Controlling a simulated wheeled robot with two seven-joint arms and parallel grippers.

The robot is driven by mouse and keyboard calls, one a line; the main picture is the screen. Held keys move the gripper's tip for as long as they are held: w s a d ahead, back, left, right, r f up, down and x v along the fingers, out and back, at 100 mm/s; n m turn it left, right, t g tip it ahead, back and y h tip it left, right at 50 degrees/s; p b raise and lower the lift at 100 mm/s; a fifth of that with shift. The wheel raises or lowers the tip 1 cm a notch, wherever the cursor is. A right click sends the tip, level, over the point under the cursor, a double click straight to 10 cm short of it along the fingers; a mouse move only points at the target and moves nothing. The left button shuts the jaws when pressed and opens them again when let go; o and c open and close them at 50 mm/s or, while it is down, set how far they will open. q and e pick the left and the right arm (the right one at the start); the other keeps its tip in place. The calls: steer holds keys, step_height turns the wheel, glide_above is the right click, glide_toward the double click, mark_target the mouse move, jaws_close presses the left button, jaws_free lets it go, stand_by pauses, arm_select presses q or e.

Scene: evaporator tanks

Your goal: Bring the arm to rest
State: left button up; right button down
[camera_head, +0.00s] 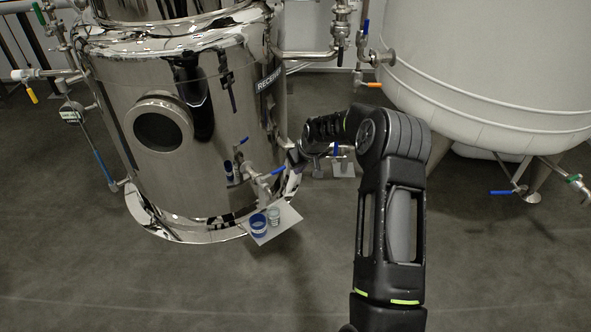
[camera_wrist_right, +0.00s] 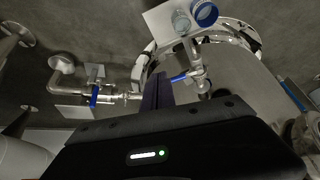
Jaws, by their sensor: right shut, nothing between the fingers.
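My right arm (camera_head: 392,210) reaches forward from the lower right in the head view and bends left at the elbow. My right gripper (camera_head: 297,158) is at its far end, beside the blue-handled valve (camera_head: 268,173) low on the shiny tank (camera_head: 200,120). It is shut and empty. In the right wrist view the fingers (camera_wrist_right: 156,92) point toward the valve (camera_wrist_right: 185,77); I cannot tell whether they touch it. My left gripper is not in view.
A small white shelf (camera_head: 287,222) holds a blue-rimmed cup (camera_head: 258,223) and a clear glass (camera_head: 273,214) below the valve. A large pale tank (camera_head: 490,70) stands at the right. Pipes and valves run between the tanks. The grey floor (camera_head: 200,290) in front is clear.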

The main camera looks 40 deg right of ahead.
steer(key=shift+s+r, duration=0.1)
steer(key=shift+r, duration=0.1)
stand_by(0.5)
